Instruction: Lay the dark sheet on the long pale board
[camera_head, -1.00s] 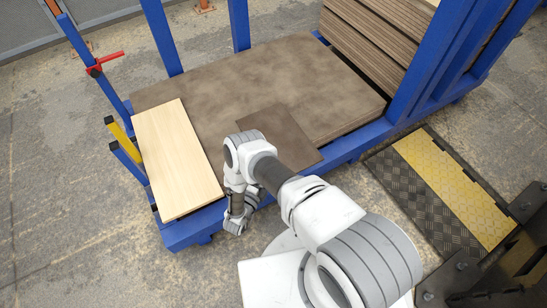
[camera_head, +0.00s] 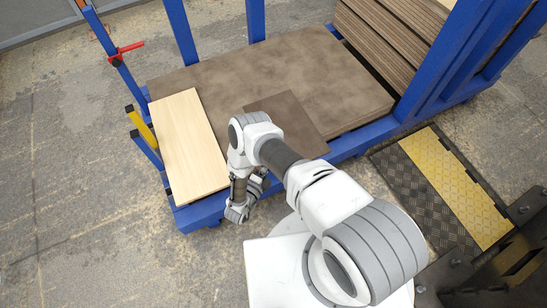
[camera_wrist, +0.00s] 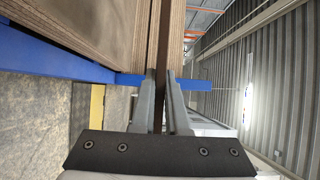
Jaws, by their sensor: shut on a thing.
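The dark sheet (camera_head: 292,122) is a thin brown rectangle, seen over the front edge of a large brown stack; its left part is behind my arm. In the wrist view the sheet (camera_wrist: 161,60) shows edge-on between the two fingers. My gripper (camera_wrist: 161,78) is shut on it. I cannot tell how high the sheet is above the stack.
The large brown stack (camera_head: 230,85) lies on the blue rack (camera_head: 350,146). Blue posts (camera_head: 182,35) rise behind it, with a red clamp (camera_head: 126,51) and a yellow bar (camera_head: 140,125) at left. More brown panels (camera_head: 385,40) lean at the right. A yellow-black ramp (camera_head: 455,185) lies on the floor.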

